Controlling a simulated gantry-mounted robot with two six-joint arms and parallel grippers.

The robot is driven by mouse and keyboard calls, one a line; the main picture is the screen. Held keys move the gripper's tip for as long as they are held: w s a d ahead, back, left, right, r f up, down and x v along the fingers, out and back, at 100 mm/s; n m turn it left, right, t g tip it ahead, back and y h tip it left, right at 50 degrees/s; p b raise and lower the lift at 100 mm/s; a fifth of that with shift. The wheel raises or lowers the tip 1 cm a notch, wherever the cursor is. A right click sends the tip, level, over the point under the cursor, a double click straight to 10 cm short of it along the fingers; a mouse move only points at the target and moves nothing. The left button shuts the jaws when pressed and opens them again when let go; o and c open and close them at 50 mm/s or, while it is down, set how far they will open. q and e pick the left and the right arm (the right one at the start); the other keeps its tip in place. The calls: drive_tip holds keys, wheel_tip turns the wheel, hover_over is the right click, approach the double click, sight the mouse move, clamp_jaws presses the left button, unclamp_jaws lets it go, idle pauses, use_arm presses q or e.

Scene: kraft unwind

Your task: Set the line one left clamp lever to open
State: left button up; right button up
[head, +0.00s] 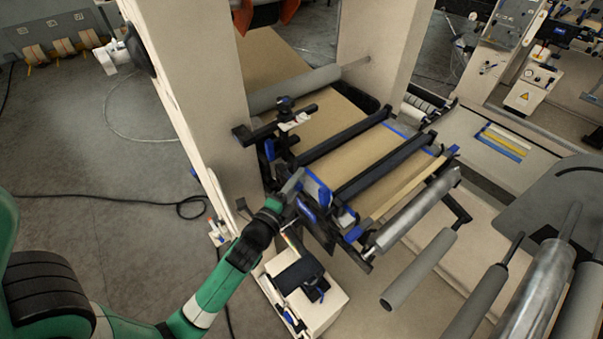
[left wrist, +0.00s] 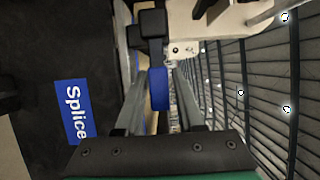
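A blue lever (left wrist: 159,90) on a black pivot block (left wrist: 153,24) shows in the left wrist view. It lies between the two grey fingers of my left gripper (left wrist: 160,75), which are apart, with a gap visible beside the lever. In the head view my left gripper (head: 293,183) is at the near left end of the splice unit, beside blue parts (head: 320,192). I cannot tell there whether the fingers touch the lever. The lever's exact angle is hard to judge. My right gripper is not in view.
A blue "Splice" label (left wrist: 75,111) is on a dark panel left of the fingers. Black crossbars (head: 385,165) span the brown kraft web (head: 345,155). Steel and grey rollers (head: 415,212) lie to the right. A white box (head: 318,305) stands below. Floor at left is mostly clear, with a cable (head: 130,200).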

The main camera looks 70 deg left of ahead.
use_arm(q)
drive_tip(key=shift+x, duration=1.05)
clamp_jaws()
idle(0.6)
